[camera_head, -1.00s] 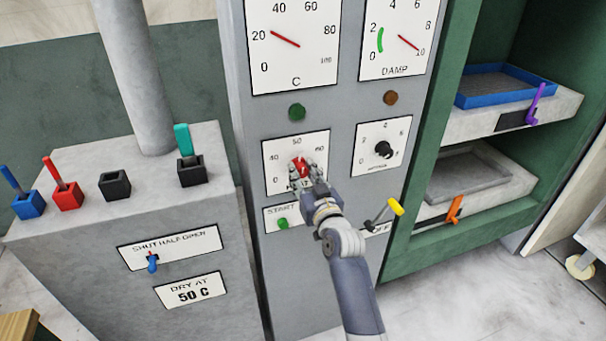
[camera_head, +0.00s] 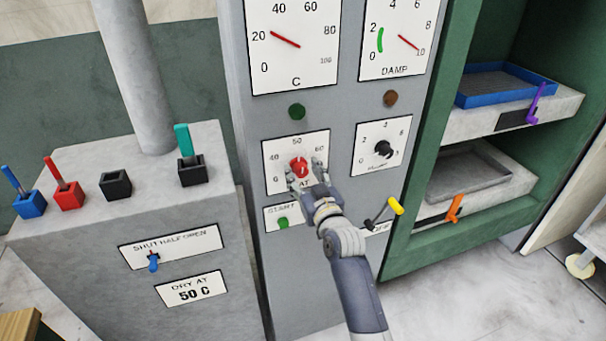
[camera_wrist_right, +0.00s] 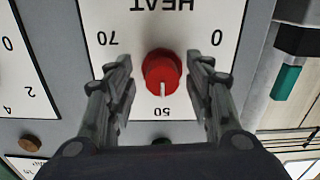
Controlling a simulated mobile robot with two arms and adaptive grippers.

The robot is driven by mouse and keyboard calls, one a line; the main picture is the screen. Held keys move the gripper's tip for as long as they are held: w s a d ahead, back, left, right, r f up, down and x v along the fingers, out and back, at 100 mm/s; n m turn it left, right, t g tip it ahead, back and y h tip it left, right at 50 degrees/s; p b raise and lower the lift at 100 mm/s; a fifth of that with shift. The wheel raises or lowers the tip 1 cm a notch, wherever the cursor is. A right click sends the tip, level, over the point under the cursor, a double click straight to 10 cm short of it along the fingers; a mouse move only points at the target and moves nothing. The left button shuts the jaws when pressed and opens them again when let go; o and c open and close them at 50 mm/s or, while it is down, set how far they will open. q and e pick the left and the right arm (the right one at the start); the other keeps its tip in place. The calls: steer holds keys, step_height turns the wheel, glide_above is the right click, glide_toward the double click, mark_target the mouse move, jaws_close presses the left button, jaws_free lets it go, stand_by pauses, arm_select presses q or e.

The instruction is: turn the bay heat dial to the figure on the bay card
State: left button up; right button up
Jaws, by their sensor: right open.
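The red heat dial (camera_head: 299,167) sits on its white scale plate on the grey panel. Its white pointer line points up at the 50 mark. In the right wrist view, which is upside down, the red dial (camera_wrist_right: 161,72) has its pointer lined up with the 50. The bay card (camera_head: 191,289) on the grey box at left reads "DRY AT 50 C". My right gripper (camera_head: 305,172) is open, with one finger on each side of the dial. Gaps show between the fingers and the dial. My left gripper is not in view.
A green start button (camera_head: 283,222) is just below the dial. A yellow-ended crank (camera_head: 396,206) sticks out at lower right, near my right arm. A black knob (camera_head: 383,149) is to the right. Several coloured levers stand on the box at left.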

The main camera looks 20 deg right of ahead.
steer(key=s, duration=1.2)
steer(key=shift+d, duration=0.15)
